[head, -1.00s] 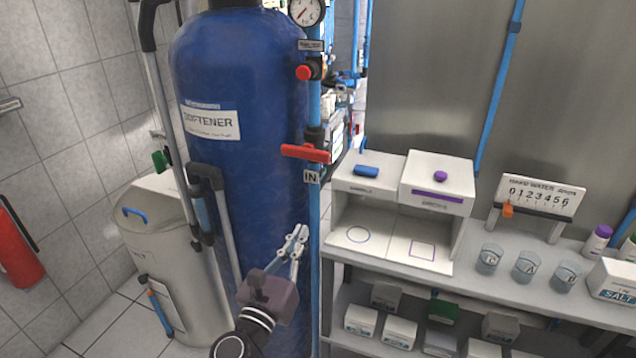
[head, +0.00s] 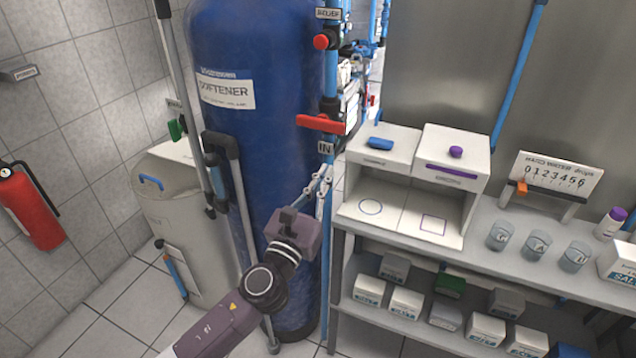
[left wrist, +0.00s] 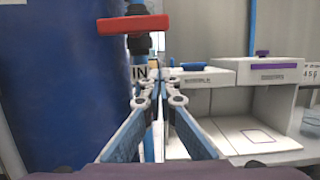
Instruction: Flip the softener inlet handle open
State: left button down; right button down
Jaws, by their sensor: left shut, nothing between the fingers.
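The softener inlet handle (head: 319,124) is a red lever lying horizontally across the blue vertical pipe beside the blue softener tank (head: 262,190). An "IN" tag (head: 325,148) sits just below it. In the left wrist view the red handle (left wrist: 133,25) is at the upper middle, level, above its dark valve body. My left gripper (head: 325,173) is below the handle in the head view, in front of the pipe, its thin fingers pointing up. Its fingertips (left wrist: 158,78) are shut and empty, apart from the handle, at the height of the tag in the wrist view. My right gripper is not in view.
A smaller red-knobbed valve (head: 322,42) is higher on the same pipe. A grey pipe (head: 240,190) runs down the tank's front. A white two-bay box (head: 410,180) stands on the shelf unit (head: 470,253) to the right. A beige tank (head: 175,205) stands left.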

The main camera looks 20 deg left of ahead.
aim_at(320, 124)
pick_arm(q)
jog(key=w+r+p, duration=0.3)
jog(key=w+r, duration=0.1)
jog(key=r, duration=0.1)
jog(key=shift+d, duration=0.15)
jog(key=shift+w, duration=0.15)
dwell(0.4)
